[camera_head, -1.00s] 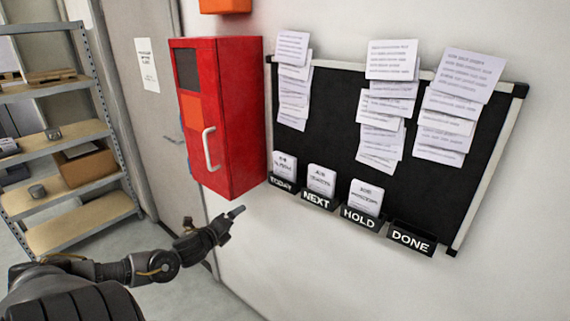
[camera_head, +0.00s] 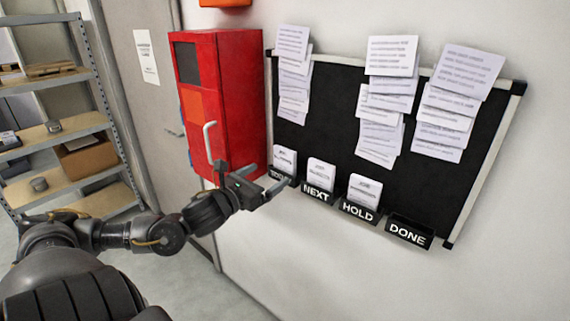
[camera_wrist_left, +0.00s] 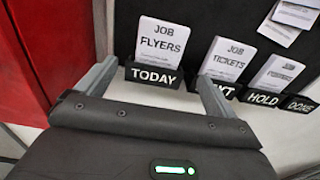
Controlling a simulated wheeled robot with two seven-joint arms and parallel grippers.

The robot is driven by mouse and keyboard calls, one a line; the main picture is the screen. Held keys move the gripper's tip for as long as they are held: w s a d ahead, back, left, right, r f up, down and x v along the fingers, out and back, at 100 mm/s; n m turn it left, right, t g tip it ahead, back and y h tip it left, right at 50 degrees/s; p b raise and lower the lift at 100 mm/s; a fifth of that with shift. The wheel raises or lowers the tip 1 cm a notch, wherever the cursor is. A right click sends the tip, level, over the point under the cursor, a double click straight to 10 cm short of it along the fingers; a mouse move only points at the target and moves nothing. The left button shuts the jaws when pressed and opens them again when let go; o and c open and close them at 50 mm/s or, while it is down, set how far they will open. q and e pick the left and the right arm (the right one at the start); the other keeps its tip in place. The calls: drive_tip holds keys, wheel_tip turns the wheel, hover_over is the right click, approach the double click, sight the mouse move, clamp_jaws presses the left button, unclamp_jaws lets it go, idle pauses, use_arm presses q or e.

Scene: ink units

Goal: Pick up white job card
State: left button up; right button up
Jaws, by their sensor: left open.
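White job cards stand upright in labelled black holders along the board's lower edge. The TODAY card (camera_head: 285,157) reads "JOB FLYERS" in the left wrist view (camera_wrist_left: 161,40). The NEXT card (camera_head: 320,174) reads "JOB TICKETS" there (camera_wrist_left: 226,57). The HOLD card (camera_head: 365,191) also shows in the left wrist view (camera_wrist_left: 277,74), its lower line too small to read. My left gripper (camera_head: 262,184) is open and empty, close in front of the TODAY holder. In the left wrist view its fingers (camera_wrist_left: 158,73) stand either side of that holder, the right finger overlapping the NEXT holder. My right gripper is not in view.
The DONE holder (camera_head: 409,232) looks empty. A red wall cabinet (camera_head: 223,100) with a white handle stands out from the wall just left of the holders. Printed sheets (camera_head: 465,70) hang above on the black board (camera_head: 335,100). A shelf (camera_head: 50,135) stands far left.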

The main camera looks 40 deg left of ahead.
sight(283, 162)
use_arm(q)
drive_tip(key=w+p, duration=0.1)
drive_tip(key=w, duration=0.2)
drive_tip(key=shift+r, duration=0.15)
drive_tip(key=shift+w, duration=0.4)
drive_tip(key=shift+w+r+p, duration=0.1)
drive_tip(key=shift+w+p, duration=0.1)
drive_tip(key=shift+p, duration=0.1)
drive_tip(key=w+p, duration=0.2)
drive_tip(key=w, duration=0.1)
drive_tip(key=w+p, duration=0.1)
drive_tip(key=shift+w+a+r, duration=0.15)
drive_tip(key=shift+a+r, duration=0.05)
drive_tip(key=shift+r, duration=0.1)
drive_tip(key=shift+w+f, duration=0.15)
drive_tip(key=shift+w, duration=0.15)
drive_tip(key=c, duration=1.1)
